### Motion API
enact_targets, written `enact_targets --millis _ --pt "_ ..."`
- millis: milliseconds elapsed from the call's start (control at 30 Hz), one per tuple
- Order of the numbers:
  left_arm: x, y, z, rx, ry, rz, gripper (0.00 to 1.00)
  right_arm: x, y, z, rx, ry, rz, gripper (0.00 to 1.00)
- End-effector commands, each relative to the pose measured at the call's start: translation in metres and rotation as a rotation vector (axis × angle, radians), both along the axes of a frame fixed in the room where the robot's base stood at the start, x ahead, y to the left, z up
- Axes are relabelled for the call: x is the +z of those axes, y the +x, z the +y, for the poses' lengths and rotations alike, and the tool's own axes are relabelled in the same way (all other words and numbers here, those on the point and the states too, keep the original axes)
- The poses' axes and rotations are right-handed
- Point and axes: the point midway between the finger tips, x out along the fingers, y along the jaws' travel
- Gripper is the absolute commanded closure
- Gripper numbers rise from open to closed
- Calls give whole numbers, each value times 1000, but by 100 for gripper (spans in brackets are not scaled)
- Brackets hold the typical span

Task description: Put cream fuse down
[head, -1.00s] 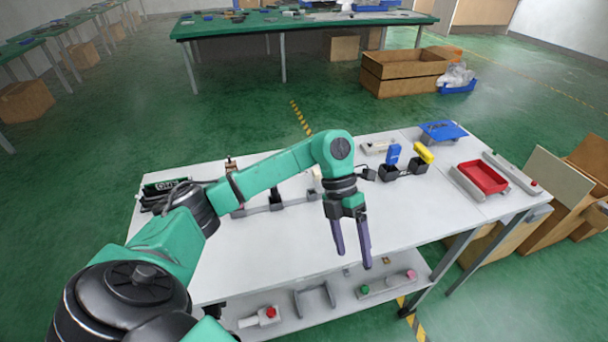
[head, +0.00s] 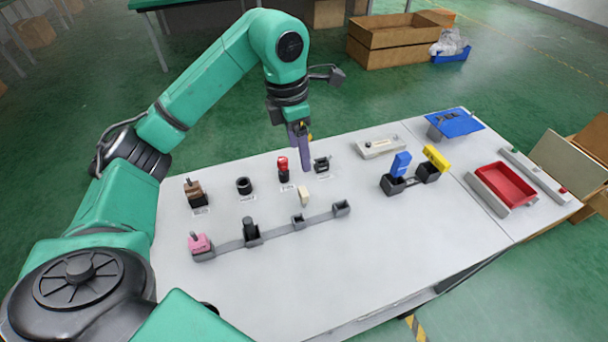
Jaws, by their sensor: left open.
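The cream fuse (head: 304,196) is a small pale block on the white table, just behind a grey strip (head: 272,233) with several dark sockets. It is apart from my gripper; whether it stands or lies is hard to tell. My left gripper (head: 305,157) is open and empty, pointing down above the back part of the table, behind the cream fuse. Its purple fingers overlap in this view. The strip carries a pink fuse (head: 200,243) at its left end and a dark grey one (head: 250,228) beside it. My right gripper is not in view.
Behind the strip are a brown part (head: 194,192), a black ring (head: 244,186), a red-topped part (head: 283,168) and a black part (head: 321,164). Blue and yellow levers (head: 402,164) and a red tray (head: 502,184) are to the right. The front middle is clear.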

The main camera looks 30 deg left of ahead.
Motion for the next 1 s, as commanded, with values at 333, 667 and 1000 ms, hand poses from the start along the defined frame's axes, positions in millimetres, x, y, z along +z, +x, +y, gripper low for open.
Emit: enact_targets --millis 333,667,1000 --pt "-77 5 -6 0 0 7 22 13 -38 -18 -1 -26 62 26" --pt "-129 8 -5 0 -2 6 22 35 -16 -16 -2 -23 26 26" --pt "-143 10 -6 0 0 1 42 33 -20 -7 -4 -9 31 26"
